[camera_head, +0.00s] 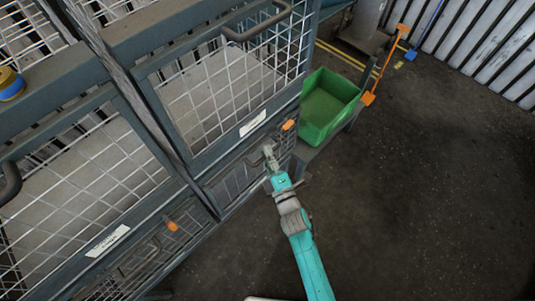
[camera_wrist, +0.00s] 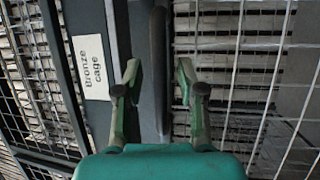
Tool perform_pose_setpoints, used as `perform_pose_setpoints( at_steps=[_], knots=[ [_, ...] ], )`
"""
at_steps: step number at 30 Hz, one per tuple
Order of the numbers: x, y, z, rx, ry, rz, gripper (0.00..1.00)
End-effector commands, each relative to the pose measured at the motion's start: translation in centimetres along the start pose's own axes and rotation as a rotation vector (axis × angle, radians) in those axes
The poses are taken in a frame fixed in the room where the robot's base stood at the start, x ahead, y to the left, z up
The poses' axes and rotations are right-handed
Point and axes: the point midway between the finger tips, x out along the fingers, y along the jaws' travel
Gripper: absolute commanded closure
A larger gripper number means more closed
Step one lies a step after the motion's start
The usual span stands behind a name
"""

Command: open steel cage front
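A grey-framed wire-mesh cage (camera_head: 225,90) stands in the middle of the head view, with a white label (camera_head: 252,123) and an orange latch (camera_head: 288,125) on its front. In the wrist view a label reading "Bronze cage" (camera_wrist: 91,67) is just left of my gripper. My gripper (camera_wrist: 158,78) is open, with one finger on each side of a dark upright bar (camera_wrist: 158,40). I cannot tell whether the fingers touch it. In the head view my gripper (camera_head: 269,158) is at the cage's lower front. No label reading "steel" is legible.
Another mesh cage (camera_head: 75,185) adjoins at left, with its own label (camera_head: 108,240) and orange latch (camera_head: 172,226). A green bin (camera_head: 329,105) stands behind my gripper. Dark floor (camera_head: 430,180) is clear at right.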

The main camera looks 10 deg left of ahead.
Motion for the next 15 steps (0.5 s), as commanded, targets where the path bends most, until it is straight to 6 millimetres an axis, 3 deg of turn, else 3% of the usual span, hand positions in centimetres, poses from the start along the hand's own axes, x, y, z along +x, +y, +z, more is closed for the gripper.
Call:
perform_pose_setpoints(
  at_steps=[2, 6, 7, 15],
  knots=[
    [-0.02, -0.01, 0.0, 0.0, 0.0, 0.0, 0.61],
    [-0.03, -0.01, 0.0, 0.0, 0.0, 0.0, 0.96],
    [-0.04, -0.01, 0.0, 0.0, 0.0, 0.0, 1.0],
    [-0.08, -0.03, 0.01, 0.001, 0.0, 0.0, 1.0]
  ],
)
